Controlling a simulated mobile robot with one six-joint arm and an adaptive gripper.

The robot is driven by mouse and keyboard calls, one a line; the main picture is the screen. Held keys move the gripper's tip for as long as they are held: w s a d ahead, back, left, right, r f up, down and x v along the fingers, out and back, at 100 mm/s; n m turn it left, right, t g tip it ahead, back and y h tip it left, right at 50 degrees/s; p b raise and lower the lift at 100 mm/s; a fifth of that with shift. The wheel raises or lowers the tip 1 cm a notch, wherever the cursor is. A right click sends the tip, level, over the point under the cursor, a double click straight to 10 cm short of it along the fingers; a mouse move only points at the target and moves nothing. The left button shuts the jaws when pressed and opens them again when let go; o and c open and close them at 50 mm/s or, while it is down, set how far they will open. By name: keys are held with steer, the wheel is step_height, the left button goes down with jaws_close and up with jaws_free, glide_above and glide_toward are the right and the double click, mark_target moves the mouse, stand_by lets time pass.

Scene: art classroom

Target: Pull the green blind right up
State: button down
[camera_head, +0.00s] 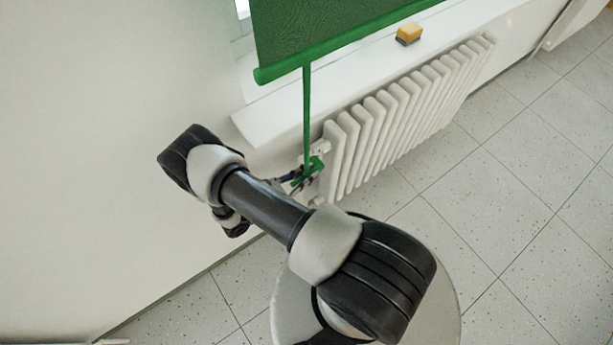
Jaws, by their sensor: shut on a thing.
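The green blind (330,28) hangs at the top of the view, its bottom bar slanting up to the right above the white windowsill. A green pull cord (307,115) runs straight down from the bar, past the sill edge, to a small green handle (313,167). My gripper (302,178) is at the cord's lower end, beside the left end of the radiator, and is shut on the green handle. My own arm partly hides the gripper.
A white radiator (409,112) stands under the windowsill (355,73), close to the right of my gripper. A yellow and brown sponge-like block (409,34) lies on the sill. The tiled floor (500,200) is clear at the right.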

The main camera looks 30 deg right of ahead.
mark_target(305, 160)
steer(key=r+p, duration=0.5)
steer(key=r, duration=0.5)
steer(key=shift+s, duration=0.2)
steer(key=c, duration=1.6)
jaws_free()
steer(key=shift+s, duration=0.1)
steer(key=shift+a, duration=0.1)
steer(key=shift+a, duration=0.3)
steer(key=a, duration=1.1)
